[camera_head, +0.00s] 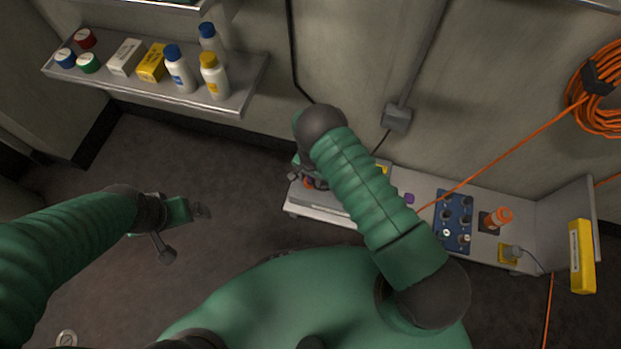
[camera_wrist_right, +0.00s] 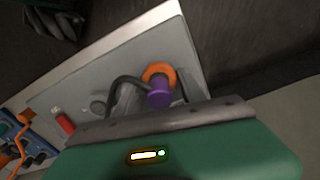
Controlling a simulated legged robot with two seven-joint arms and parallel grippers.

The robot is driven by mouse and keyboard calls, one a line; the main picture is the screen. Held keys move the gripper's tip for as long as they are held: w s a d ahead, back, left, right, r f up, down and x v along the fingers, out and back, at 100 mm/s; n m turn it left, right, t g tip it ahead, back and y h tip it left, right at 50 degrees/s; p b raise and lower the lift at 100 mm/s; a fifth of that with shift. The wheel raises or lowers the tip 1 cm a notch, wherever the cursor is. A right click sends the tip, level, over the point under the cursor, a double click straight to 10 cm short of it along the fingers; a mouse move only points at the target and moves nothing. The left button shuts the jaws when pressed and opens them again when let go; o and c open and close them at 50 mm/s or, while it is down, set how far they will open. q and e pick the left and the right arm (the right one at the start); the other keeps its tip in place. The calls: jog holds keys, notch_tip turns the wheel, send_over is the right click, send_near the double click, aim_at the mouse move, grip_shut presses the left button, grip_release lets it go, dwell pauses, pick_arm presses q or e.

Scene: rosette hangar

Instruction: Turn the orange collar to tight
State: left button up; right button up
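The orange collar (camera_wrist_right: 159,73) is a ring near the end of a grey bench (camera_wrist_right: 183,42), with a purple piece (camera_wrist_right: 160,93) in front of it in the right wrist view. In the head view a small orange part (camera_head: 308,183) shows beside my right gripper (camera_head: 314,178), mostly hidden by my right arm. The right gripper is over the bench's left end, close to the collar; its fingers do not show clearly, and I cannot tell whether it touches. My left gripper (camera_head: 183,231) is open and empty above the floor.
Right along the bench are a blue panel (camera_head: 455,217) with dark knobs, an orange cylinder (camera_head: 499,217) and a yellow box (camera_head: 581,256). An orange cable (camera_head: 520,145) crosses above. A shelf (camera_head: 245,89) with bottles and boxes hangs upper left. Floor around my left gripper is clear.

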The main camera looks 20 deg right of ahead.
jog(key=o, duration=0.3)
jog(key=shift+o, duration=0.2)
notch_tip(320, 180, up, 17)
jog(key=p, duration=0.7)
jog(key=shift+f, duration=0.15)
